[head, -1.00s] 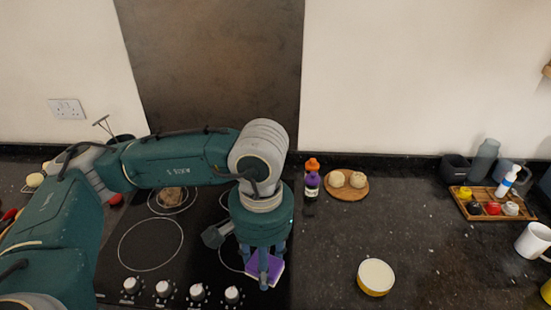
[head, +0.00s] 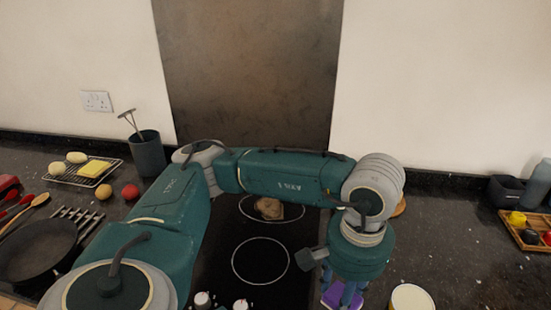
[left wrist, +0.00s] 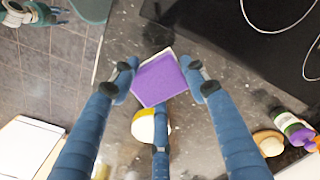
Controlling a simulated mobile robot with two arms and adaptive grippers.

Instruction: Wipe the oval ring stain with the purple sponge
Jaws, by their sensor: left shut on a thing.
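The purple sponge (head: 328,302) is in my left gripper (head: 345,297), low in the head view beside the hob. In the left wrist view the sponge (left wrist: 158,79) shows its purple face and a pale edge, pinched between the fingers of my left gripper (left wrist: 160,82), over dark speckled granite. I cannot tell whether it touches the counter. No oval ring stain can be made out; the arm and sponge hide part of the surface. What may be my right gripper (left wrist: 42,13) is at the wrist view's top left corner, its opening unclear.
The black hob (head: 262,285) has a brown lump (head: 269,207) on its rear ring. A yellow-and-white bowl (head: 411,298) stands right of the sponge. A wooden tray (head: 525,235) with jars is at far right, a pan (head: 38,250) at left. Granite between bowl and tray is clear.

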